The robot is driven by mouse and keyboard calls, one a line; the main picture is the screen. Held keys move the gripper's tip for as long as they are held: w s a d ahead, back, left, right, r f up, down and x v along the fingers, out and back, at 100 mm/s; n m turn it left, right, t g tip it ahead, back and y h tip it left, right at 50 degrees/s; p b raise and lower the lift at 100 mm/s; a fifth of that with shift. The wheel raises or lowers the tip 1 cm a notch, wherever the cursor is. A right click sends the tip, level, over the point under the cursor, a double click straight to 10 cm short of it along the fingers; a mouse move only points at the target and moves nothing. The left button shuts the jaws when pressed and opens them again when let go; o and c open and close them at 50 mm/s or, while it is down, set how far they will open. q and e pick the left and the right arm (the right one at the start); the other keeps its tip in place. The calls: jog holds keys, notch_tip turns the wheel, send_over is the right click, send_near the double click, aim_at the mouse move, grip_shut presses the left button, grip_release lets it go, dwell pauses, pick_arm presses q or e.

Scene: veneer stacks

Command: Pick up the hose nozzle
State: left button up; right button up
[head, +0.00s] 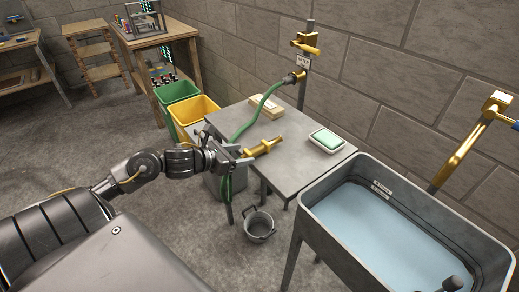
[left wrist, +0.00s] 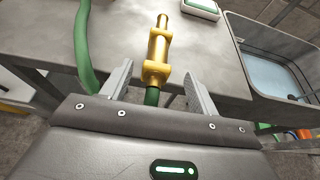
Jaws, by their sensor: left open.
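The brass hose nozzle (head: 264,147) lies on the grey table near its left edge, joined to a green hose (head: 258,112) that runs from a wall tap (head: 305,44). My left gripper (head: 241,156) is at that edge with its fingers toward the nozzle. In the left wrist view the nozzle (left wrist: 157,50) stands between the open fingers (left wrist: 158,92), its hose end nearest me. The fingers are apart from it on both sides. My right gripper is in neither view.
The grey table (head: 290,165) also bears a brush (head: 266,106) and a green soap bar on a white dish (head: 326,140). A water-filled sink (head: 340,190) adjoins at the right. A bucket (head: 259,226) stands on the floor below; yellow (head: 193,112) and green bins (head: 176,92) stand behind.

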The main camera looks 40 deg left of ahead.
aim_at(246, 153)
pick_arm(q)
jog(key=shift+w, duration=0.1)
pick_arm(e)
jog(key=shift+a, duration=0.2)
pick_arm(q)
jog(key=shift+w+f, duration=0.1)
jog(key=shift+w, duration=0.2)
jog(key=p+x, duration=0.1)
jog(key=x, duration=0.2)
jog(key=shift+w+f+p, duration=0.25)
jog(key=shift+w+p, duration=0.05)
jog(key=shift+w+d+f, duration=0.1)
jog(key=shift+w+f, duration=0.15)
jog(key=shift+w, duration=0.1)
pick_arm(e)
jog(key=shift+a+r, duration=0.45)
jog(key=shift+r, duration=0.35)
pick_arm(q)
jog(key=c, duration=1.1)
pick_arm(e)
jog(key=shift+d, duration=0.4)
